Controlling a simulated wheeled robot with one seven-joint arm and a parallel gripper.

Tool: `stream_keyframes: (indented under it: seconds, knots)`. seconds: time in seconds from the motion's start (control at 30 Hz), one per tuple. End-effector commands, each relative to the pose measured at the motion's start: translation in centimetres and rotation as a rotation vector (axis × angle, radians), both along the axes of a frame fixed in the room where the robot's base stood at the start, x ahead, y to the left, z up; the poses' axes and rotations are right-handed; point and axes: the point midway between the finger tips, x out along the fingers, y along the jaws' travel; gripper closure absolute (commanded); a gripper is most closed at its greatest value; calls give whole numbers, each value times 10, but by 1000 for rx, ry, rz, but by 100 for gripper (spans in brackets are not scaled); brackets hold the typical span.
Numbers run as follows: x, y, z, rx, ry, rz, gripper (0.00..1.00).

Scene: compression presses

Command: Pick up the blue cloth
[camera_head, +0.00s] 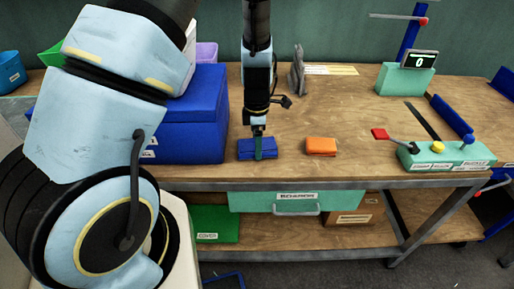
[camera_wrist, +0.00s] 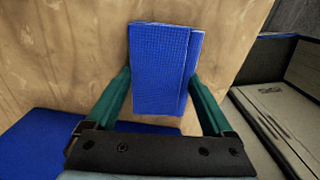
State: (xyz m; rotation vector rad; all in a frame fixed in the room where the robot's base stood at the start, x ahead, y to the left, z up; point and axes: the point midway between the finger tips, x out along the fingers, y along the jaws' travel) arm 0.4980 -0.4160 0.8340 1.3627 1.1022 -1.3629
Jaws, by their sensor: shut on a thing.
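The blue cloth (camera_head: 270,149) is a folded, flat rectangle on the wooden workbench, close to its front edge, just right of the blue box. My gripper (camera_head: 258,145) points down over it, with a green finger across the cloth's middle. In the wrist view the blue cloth (camera_wrist: 160,70) sits between the two green fingers of my gripper (camera_wrist: 158,88), one along each long side. The gripper is shut on the cloth. I cannot tell whether the cloth is lifted off the bench.
An orange folded cloth (camera_head: 321,146) lies to the right. A large blue box (camera_head: 190,125) stands close on the left. A green control panel (camera_head: 445,153) with a red-tipped lever is farther right. A green drawer (camera_head: 297,202) hangs under the bench (camera_head: 360,130).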

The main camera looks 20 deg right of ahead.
Motion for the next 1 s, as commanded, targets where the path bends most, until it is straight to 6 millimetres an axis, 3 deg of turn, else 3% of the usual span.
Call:
stream_keyframes:
  seconds: [0.37,0.8,1.0]
  knots:
    - [1,-1,6,-2,-3,-1,67]
    - [1,-1,82,-4,-4,-2,67]
    - [0,0,99,-1,-1,0,67]
